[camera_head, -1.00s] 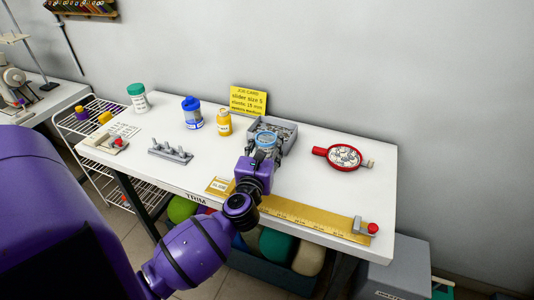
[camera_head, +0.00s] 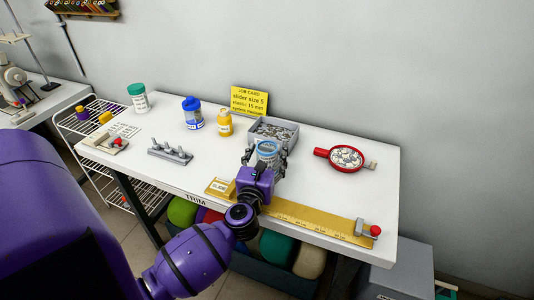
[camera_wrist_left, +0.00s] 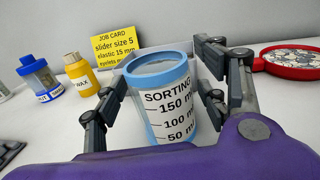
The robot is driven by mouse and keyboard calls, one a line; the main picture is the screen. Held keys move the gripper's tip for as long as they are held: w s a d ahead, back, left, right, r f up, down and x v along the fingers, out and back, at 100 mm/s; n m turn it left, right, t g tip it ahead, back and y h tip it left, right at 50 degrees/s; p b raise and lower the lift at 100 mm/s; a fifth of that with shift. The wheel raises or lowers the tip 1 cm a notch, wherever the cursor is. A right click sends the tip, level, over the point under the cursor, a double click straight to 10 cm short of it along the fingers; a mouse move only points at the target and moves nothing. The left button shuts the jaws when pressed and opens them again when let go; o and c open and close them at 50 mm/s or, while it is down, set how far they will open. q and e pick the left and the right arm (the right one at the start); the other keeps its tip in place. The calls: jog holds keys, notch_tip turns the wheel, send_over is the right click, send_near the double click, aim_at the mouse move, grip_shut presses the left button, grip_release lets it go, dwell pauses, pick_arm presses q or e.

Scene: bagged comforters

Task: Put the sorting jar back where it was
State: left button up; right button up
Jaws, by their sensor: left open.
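The sorting jar (camera_wrist_left: 168,105) is a clear jar with a light blue rim and a "SORTING" scale label. It stands upright between the fingers of my left gripper (camera_wrist_left: 165,90) in the left wrist view, with small gaps at its sides. The gripper is open. In the head view the jar (camera_head: 268,151) is just in front of the grey tray of small parts (camera_head: 287,128), and my left gripper (camera_head: 266,158) surrounds it from the front edge side. The jar's base is hidden by my wrist. My right gripper is out of view.
A yellow job card (camera_head: 249,100) stands behind. A blue-lidded jar (camera_head: 192,113) and a yellow bottle (camera_head: 225,123) are to the left. A red-rimmed dish (camera_head: 346,158) is on the right. A yellow ruler (camera_head: 310,219) runs along the front edge.

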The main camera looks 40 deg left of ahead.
pick_arm(q)
jog(key=shift+r, duration=0.1)
jog(key=shift+s+r, duration=0.1)
jog(key=shift+r, duration=0.05)
jog(key=b+v, duration=0.1)
jog(key=v, duration=0.9)
jog(key=shift+s+d, duration=0.2)
jog(key=shift+s, duration=0.15)
jog(key=shift+s+d, duration=0.2)
jog(key=shift+s, duration=0.25)
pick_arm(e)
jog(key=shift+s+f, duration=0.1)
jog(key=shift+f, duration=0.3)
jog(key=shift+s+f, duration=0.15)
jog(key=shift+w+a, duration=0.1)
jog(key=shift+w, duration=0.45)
